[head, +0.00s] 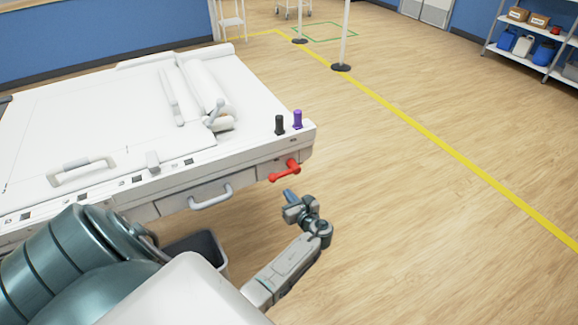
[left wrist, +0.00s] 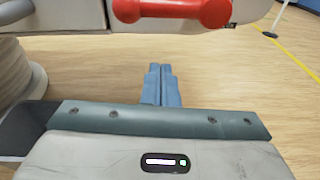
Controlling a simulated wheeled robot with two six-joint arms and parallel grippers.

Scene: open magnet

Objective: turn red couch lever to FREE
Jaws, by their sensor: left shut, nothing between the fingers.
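The red couch lever (head: 285,172) sits on the front side of the white couch (head: 220,160), near its right corner. In the head view it lies roughly sideways, its right end a little higher. My left gripper (head: 289,194) is just below the lever, apart from it, shut and empty. In the left wrist view the lever (left wrist: 172,13) crosses the top of the picture, and the shut blue-grey fingers (left wrist: 161,84) point toward it with a gap between. Any lettering by the lever is too small to read. My right gripper does not show.
A white handle (head: 211,198) is on the couch side left of the lever. A black knob (head: 279,125) and a purple knob (head: 297,119) stand on the corner above. A grey bin (head: 222,262) is below. The floor to the right is clear up to a yellow line.

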